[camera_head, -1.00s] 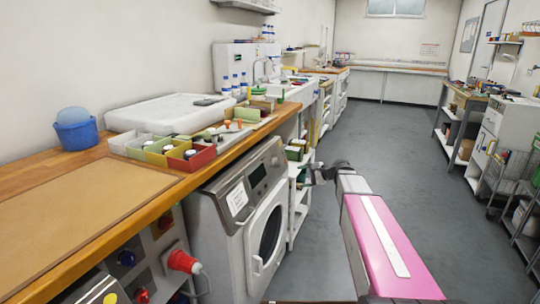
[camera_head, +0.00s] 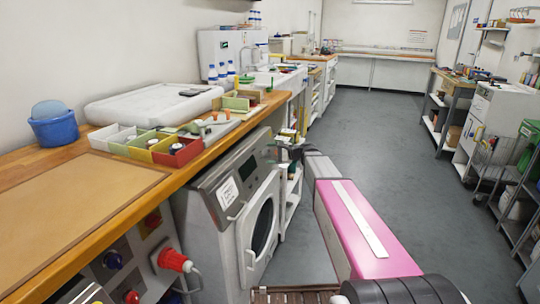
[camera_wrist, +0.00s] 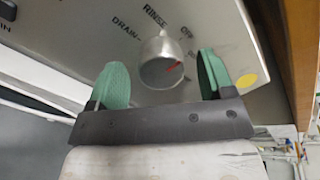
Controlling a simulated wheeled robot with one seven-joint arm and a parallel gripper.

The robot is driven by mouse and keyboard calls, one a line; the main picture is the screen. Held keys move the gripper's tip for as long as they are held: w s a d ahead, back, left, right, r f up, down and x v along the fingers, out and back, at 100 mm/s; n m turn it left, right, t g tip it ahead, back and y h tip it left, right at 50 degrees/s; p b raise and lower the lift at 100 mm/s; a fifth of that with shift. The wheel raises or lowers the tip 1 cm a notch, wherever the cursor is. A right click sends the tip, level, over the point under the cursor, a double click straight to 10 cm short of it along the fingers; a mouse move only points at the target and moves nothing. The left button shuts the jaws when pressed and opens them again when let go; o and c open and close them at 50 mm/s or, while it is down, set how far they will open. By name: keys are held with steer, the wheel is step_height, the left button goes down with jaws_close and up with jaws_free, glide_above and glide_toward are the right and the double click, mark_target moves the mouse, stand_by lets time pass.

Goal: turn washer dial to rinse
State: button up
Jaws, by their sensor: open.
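The washer (camera_head: 228,210) stands under the wooden counter at the left of the head view, its round door facing right. In the wrist view its dial (camera_wrist: 160,62) is a silver knob with a red mark. Around it on the panel are the words DRAIN, RINSE and OFF; the red mark points to the right, and the lettering there is partly hidden. My gripper (camera_wrist: 162,82) is open, its green fingers on either side of the dial with gaps at both sides. In the head view my gripper (camera_head: 283,153) is by the washer's upper far corner.
The counter (camera_head: 190,172) overhangs the washer, and its wooden edge shows close on the right in the wrist view. A yellow round spot (camera_wrist: 247,81) is on the panel. A red plug (camera_head: 172,260) juts out left of the washer. The floor (camera_head: 385,140) to the right is clear.

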steer(key=shift+w+a+f, duration=0.1)
steer(key=shift+a, duration=0.3)
steer(key=shift+c, duration=0.2)
steer(key=c, duration=0.9)
steer(key=n, duration=0.4)
steer(key=shift+n+g, duration=0.3)
steer(key=n, duration=0.4)
steer(key=shift+d+f, duration=0.1)
steer(key=shift+n, duration=0.4)
